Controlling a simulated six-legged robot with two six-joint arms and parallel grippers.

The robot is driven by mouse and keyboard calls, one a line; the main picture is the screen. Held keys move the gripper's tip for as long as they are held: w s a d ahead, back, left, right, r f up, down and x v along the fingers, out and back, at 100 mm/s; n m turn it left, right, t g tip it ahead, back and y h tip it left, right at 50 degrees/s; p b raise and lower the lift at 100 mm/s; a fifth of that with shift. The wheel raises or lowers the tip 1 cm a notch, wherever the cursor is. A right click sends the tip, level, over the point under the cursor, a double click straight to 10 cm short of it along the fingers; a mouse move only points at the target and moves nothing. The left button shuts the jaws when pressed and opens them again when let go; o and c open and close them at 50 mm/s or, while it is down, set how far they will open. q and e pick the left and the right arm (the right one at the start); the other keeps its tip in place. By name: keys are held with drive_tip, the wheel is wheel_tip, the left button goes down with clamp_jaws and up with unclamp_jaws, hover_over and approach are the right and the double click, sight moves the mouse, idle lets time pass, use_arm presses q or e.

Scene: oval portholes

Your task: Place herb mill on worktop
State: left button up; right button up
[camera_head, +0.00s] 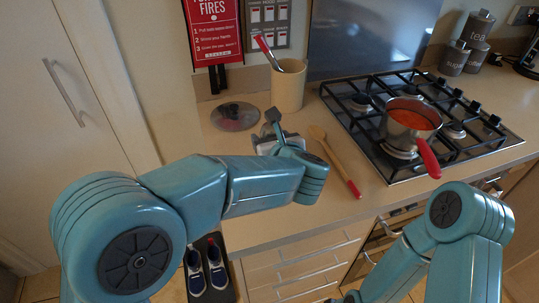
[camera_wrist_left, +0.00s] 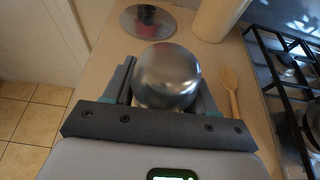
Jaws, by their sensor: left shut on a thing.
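The herb mill, seen as a rounded shiny metal top (camera_wrist_left: 166,76), is between the fingers of my left gripper in the left wrist view. My left gripper (camera_head: 273,128) is shut on it over the beige worktop (camera_head: 350,207), left of the wooden spoon. In the head view the mill is mostly hidden by the gripper and wrist. I cannot tell whether its base touches the worktop. My right arm hangs low at the right, in front of the counter. Only a dark bit of my right gripper (camera_head: 346,297) shows at the bottom edge, so its jaws cannot be read.
A wooden spoon (camera_head: 332,158) with a red handle end lies right of the left gripper. A round metal disc (camera_head: 235,116) and a beige utensil pot (camera_head: 288,86) stand behind. A gas hob (camera_head: 364,122) holds a red-handled saucepan (camera_head: 410,122). Worktop in front is clear.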

use_arm(q)
wheel_tip(320, 180, down, 5)
drive_tip(key=shift+w, duration=0.1)
idle(0.3)
drive_tip(key=shift+f, duration=0.1)
drive_tip(key=o, duration=1.2)
drive_tip(key=shift+a, duration=0.1)
